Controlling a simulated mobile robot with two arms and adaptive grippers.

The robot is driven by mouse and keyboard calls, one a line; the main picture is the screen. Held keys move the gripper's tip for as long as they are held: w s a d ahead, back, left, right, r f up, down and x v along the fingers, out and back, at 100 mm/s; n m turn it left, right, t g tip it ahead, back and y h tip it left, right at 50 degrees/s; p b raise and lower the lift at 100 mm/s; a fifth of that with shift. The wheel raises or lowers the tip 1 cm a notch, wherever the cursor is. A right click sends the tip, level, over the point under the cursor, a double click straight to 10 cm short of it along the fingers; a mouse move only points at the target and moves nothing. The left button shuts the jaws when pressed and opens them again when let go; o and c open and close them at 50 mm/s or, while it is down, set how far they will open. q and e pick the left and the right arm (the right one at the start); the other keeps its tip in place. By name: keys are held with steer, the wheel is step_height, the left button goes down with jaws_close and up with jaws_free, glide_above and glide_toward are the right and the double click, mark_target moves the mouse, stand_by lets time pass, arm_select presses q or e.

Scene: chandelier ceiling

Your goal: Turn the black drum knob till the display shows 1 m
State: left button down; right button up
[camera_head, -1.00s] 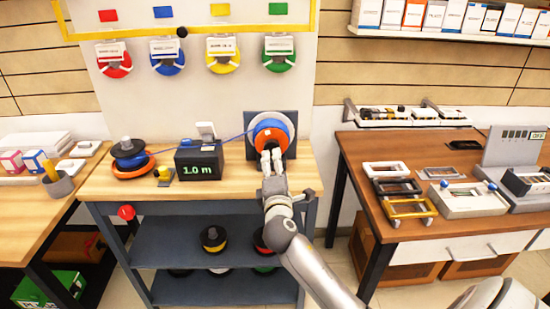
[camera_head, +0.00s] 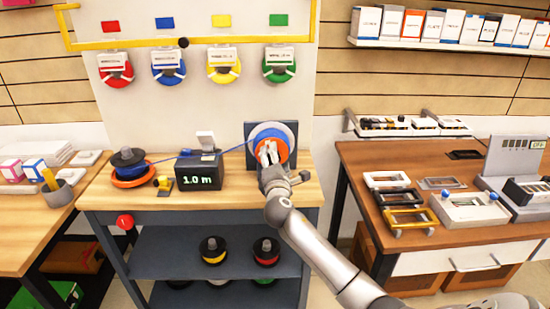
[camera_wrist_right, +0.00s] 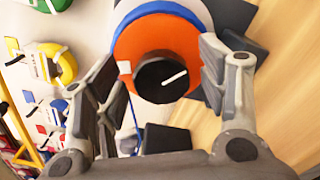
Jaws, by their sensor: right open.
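The black drum knob (camera_wrist_right: 162,79) sits at the centre of the orange face of the drum (camera_wrist_right: 130,45), with a white line on it. In the head view the drum (camera_head: 285,130) stands upright against a dark plate, and the gripper hides its knob. My right gripper (camera_head: 268,152) is in front of the drum. In the wrist view my right gripper (camera_wrist_right: 165,85) is open, with a finger on either side of the knob and clear gaps to it. The display (camera_head: 198,180) on the black box reads 1.0 m. My left gripper is not in view.
A blue cable runs from the drum to the spools (camera_head: 130,165) at the left of the wooden bench (camera_head: 235,190). A small yellow-and-black part (camera_head: 163,184) lies beside the display box. Coloured reels hang on the wall panel behind. A second table (camera_head: 360,160) stands to the right.

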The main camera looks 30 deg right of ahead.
steer(key=shift+w+d, duration=0.35)
steer(key=shift+w, duration=0.25)
steer(key=c, duration=1)
steer(key=shift+c, duration=0.2)
steer(key=shift+f, duration=0.1)
steer(key=m+b, duration=0.1)
steer(key=m, duration=0.2)
steer(key=m+b, duration=0.1)
steer(key=shift+f+m+b, duration=0.25)
steer(key=shift+m+b, duration=0.05)
steer(key=shift+b, duration=0.05)
steer(key=shift+f+m+b, duration=0.15)
steer(key=shift+m+b, duration=0.9)
steer(key=shift+m, duration=1.55)
